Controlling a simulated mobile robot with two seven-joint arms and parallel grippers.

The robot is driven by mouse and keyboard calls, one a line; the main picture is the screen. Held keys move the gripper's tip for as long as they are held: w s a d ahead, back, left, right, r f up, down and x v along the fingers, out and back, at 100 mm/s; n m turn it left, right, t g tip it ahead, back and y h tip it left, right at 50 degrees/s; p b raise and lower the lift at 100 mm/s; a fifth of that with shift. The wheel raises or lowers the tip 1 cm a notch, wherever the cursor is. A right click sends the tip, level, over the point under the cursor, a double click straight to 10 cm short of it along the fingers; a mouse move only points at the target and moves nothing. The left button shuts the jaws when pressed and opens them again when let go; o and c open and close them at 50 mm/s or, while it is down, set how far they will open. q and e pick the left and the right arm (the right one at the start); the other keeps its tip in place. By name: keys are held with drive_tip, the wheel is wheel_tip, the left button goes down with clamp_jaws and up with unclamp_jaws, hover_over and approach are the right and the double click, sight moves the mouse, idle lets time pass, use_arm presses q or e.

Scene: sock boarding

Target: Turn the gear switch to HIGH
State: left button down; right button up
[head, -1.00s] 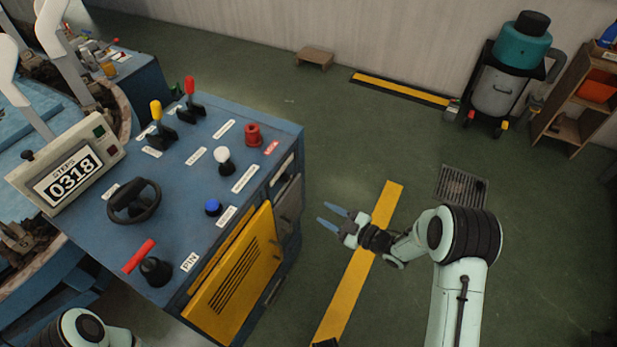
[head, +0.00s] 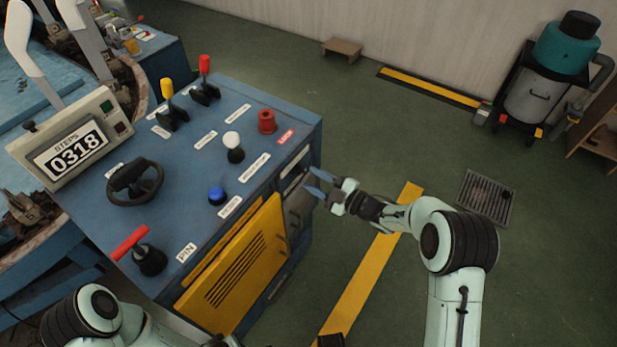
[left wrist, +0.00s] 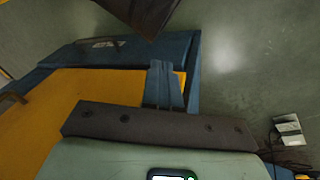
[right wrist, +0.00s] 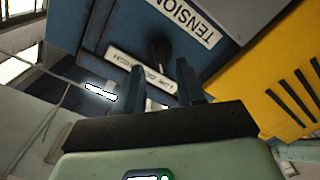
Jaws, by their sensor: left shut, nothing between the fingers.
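The blue control console (head: 255,104) stands left of centre in the head view. The right wrist view shows a dark knob (right wrist: 160,50) on its side, between a TENSION plate (right wrist: 184,20) and a plate that seems to read LOW GEAR HIGH (right wrist: 140,72). I take this knob for the gear switch; its setting is unclear. My right gripper (head: 316,183) is open and empty beside the console's right side. In the right wrist view its fingers (right wrist: 143,78) stand apart, short of the knob. My left gripper (left wrist: 164,85) is shut and empty, low by the yellow panel.
The console top carries a wheel (head: 135,183), yellow lever (head: 168,100), red lever (head: 205,80), white knob (head: 233,143), red button (head: 267,121), blue button (head: 217,195) and red T-handle (head: 130,243). A counter (head: 75,150) reads 0318. The floor to the right is mostly clear.

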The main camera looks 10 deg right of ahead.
sight(299, 172)
drive_tip(key=shift+x, duration=1.15)
drive_tip(key=shift+w, duration=0.1)
clamp_jaws()
